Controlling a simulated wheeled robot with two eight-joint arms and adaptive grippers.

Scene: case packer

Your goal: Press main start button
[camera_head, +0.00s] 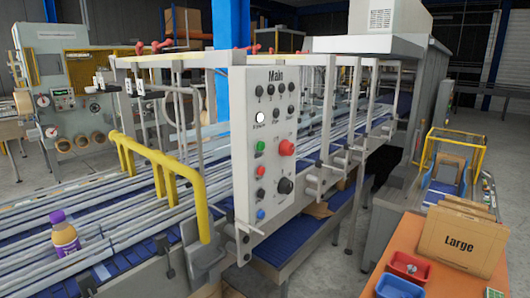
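A pale control panel (268,205) headed "Main" stands upright in the middle of the view, on the near side of the conveyor. The small labels are too blurred to read, so I cannot tell which is the start button. Neither of my grippers is in view.
A yellow guard rail (167,165) stands left of the panel. A purple-capped bottle (65,238) stands on the conveyor (110,200) at left. Nothing covers the panel front.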

